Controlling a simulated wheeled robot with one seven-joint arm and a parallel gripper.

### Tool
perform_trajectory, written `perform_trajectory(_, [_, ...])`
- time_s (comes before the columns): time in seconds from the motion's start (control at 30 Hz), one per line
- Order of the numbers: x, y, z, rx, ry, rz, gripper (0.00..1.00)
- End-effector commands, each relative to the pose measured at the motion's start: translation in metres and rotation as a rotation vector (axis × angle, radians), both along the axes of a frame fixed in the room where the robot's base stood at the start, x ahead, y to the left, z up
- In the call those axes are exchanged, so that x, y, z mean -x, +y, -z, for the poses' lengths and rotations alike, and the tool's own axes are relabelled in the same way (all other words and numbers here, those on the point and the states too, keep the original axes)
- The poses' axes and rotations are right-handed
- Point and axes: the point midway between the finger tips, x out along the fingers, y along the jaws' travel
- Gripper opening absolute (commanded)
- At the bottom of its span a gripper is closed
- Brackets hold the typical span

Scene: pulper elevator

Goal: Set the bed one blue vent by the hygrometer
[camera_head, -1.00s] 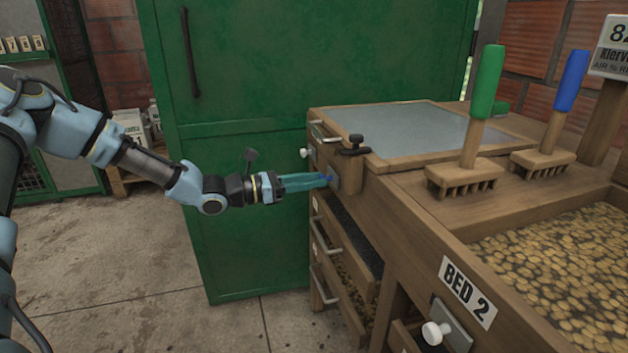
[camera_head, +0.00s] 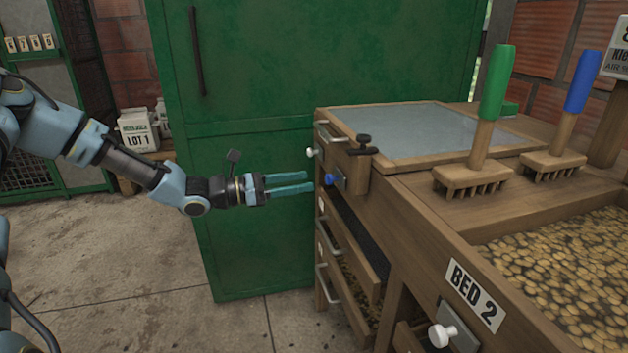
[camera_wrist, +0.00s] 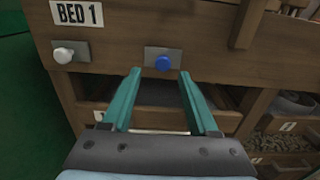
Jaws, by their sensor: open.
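The blue vent knob (camera_wrist: 162,63) sits on a grey metal plate (camera_wrist: 181,57) on the front of the wooden bed, right of the BED 1 sign (camera_wrist: 77,13) in the wrist view. In the head view the blue knob (camera_head: 329,179) shows on the bed's side. My gripper (camera_head: 311,183) is open and empty, its teal fingers pointing at the knob and a little short of it. In the wrist view its fingertips (camera_wrist: 160,73) lie on either side of the knob. No hygrometer can be made out.
A white knob (camera_wrist: 63,55) sits left of the blue one. Drawers with handles (camera_head: 333,285) stand partly open below. A green cabinet (camera_head: 250,190) is behind my arm. Green (camera_head: 492,85) and blue (camera_head: 579,85) handled rakes stand on the bed's top.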

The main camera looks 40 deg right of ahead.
Motion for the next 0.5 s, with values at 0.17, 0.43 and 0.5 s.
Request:
perform_trajectory(0.17, [-0.013, 0.032, 0.0, 0.0, -0.001, -0.003, 0.6])
perform_trajectory(0.43, [-0.022, 0.055, 0.0, 0.001, 0.001, -0.001, 0.6])
perform_trajectory(0.5, [-0.022, 0.057, 0.0, 0.001, 0.001, -0.001, 0.6])
